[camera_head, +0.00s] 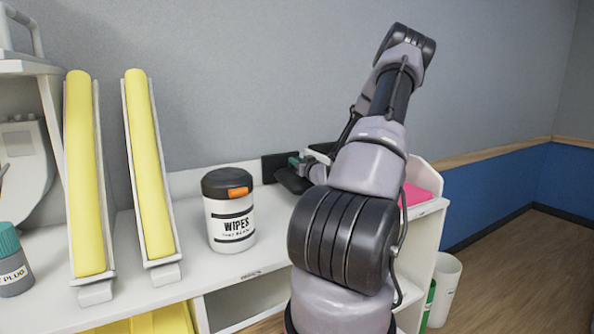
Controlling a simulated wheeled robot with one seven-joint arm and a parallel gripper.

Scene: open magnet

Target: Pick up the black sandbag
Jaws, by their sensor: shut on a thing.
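The black sandbag (291,182) shows as a dark shape at the back of the white counter, right of the wipes tub. My gripper (298,165) is at it, with a green part showing just above the dark shape. My gripper is shut on the sandbag. My own arm hides most of the gripper and the right side of the bag. I cannot tell whether the bag touches the counter.
A wipes tub (230,222) with a black lid stands left of the gripper. Two tilted yellow pads (152,185) in white holders stand further left. A pink item (415,195) lies right of my arm. A white bin (445,290) stands on the floor.

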